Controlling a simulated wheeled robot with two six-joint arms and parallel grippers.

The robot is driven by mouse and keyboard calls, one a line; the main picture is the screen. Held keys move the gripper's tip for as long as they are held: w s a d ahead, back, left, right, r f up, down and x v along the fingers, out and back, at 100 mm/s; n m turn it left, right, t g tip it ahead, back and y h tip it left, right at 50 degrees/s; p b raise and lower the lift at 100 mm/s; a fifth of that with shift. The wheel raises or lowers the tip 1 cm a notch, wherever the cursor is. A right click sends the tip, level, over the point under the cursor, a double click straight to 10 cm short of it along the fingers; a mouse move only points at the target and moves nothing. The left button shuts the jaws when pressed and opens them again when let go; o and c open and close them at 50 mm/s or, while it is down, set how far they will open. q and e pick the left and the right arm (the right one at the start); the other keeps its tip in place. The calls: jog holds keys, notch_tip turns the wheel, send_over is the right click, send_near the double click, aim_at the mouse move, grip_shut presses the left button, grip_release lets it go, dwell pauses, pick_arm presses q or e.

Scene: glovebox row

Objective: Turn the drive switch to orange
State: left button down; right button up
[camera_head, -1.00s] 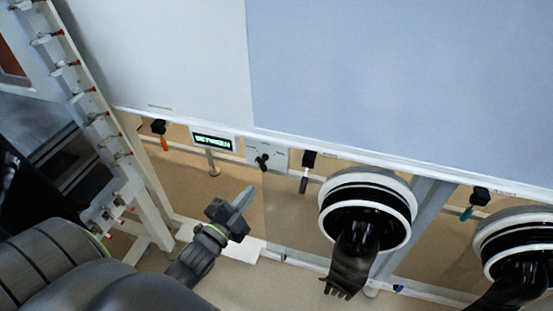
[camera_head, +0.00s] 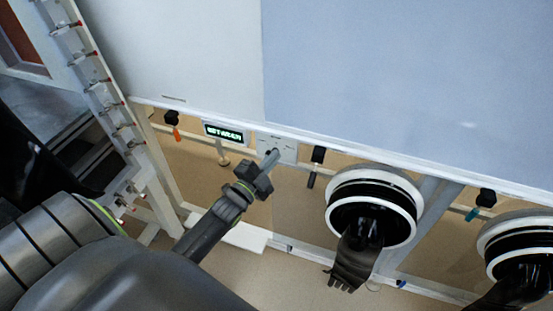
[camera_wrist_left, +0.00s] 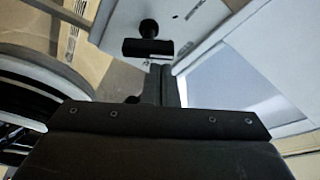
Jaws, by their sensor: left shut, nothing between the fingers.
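The drive switch looks to be the black knob on a light plate (camera_head: 288,152) under the white panel's lower edge; in the head view my left gripper partly covers it. In the left wrist view the black T-shaped knob (camera_wrist_left: 147,45) shows clearly. My left gripper (camera_head: 271,158) is shut and empty, its tips at the plate in the head view. In the wrist view its fingers (camera_wrist_left: 161,84) are just below the knob, with a small gap visible in the picture. A display (camera_head: 224,133) left of the plate seems to read "BETWEEN". My right gripper is not in view.
An orange-ended hanging piece (camera_head: 175,128) is left of the display, a black and grey one (camera_head: 316,165) right of the plate, a teal one (camera_head: 480,207) farther right. Round glove ports (camera_head: 375,180) with black gloves stick out on the right. A white post with pegs (camera_head: 105,90) stands left.

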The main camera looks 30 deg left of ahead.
pick_arm(q)
jog(key=shift+a+f, duration=0.2)
jog(key=shift+a, duration=0.1)
jog(key=shift+s+a, duration=0.1)
